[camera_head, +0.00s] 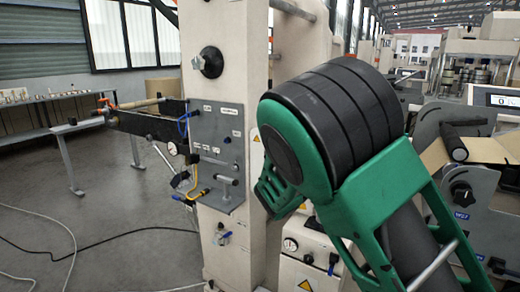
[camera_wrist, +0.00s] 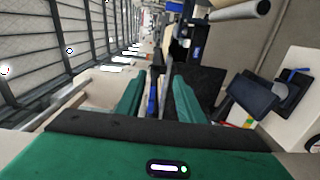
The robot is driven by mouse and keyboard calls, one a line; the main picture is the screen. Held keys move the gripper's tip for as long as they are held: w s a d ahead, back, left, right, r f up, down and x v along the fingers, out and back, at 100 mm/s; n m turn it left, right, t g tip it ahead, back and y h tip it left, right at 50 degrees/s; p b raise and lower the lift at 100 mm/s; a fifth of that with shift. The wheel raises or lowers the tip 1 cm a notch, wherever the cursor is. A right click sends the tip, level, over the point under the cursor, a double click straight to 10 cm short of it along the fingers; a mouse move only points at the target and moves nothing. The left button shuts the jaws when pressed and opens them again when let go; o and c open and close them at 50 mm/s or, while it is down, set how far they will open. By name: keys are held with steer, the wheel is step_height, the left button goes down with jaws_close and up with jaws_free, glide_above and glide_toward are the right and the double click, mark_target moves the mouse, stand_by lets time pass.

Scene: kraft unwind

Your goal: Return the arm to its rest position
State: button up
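My arm, green with black rounded joint covers, fills the right half of the head view in front of the machine. It is bent, with its large joint raised high. In the wrist view my gripper (camera_wrist: 156,90) shows two green fingers standing apart. I see nothing held between them; a blue item and a grey bar show in the gap, seemingly farther off. In the head view the fingers cannot be made out clearly; a green part of mine shows low beside the joint.
A cream machine column (camera_head: 224,120) with a grey control panel (camera_head: 217,150), valves and cables stands close behind my arm. A long table (camera_head: 60,125) stands at far left. Cables lie on the open grey floor (camera_head: 120,225).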

steer(key=s+d+f+m+g+y, duration=0.1)
steer(key=s+d+f+m+g, duration=0.4)
steer(key=s+d, duration=0.55)
steer(key=s+d+f+m+g+y, duration=0.1)
steer(key=s+d+f+m+g, duration=0.5)
steer(key=d, duration=0.7)
steer(key=s+a+m+g+y, duration=0.1)
steer(key=s+a+m+y, duration=0.1)
steer(key=s, duration=0.9)
steer(key=s+a+m+g+y, duration=0.1)
steer(key=s+a+m+y, duration=0.1)
steer(key=s, duration=0.9)
steer(key=s+a+m+g+y, duration=0.1)
steer(key=s+m+g+y, duration=0.1)
steer(key=s, duration=0.9)
steer(key=shift+a+f+m+y, duration=0.4)
steer(key=shift+y, duration=0.5)
steer(key=shift+w+f, duration=0.25)
steer(key=shift+w, duration=0.35)
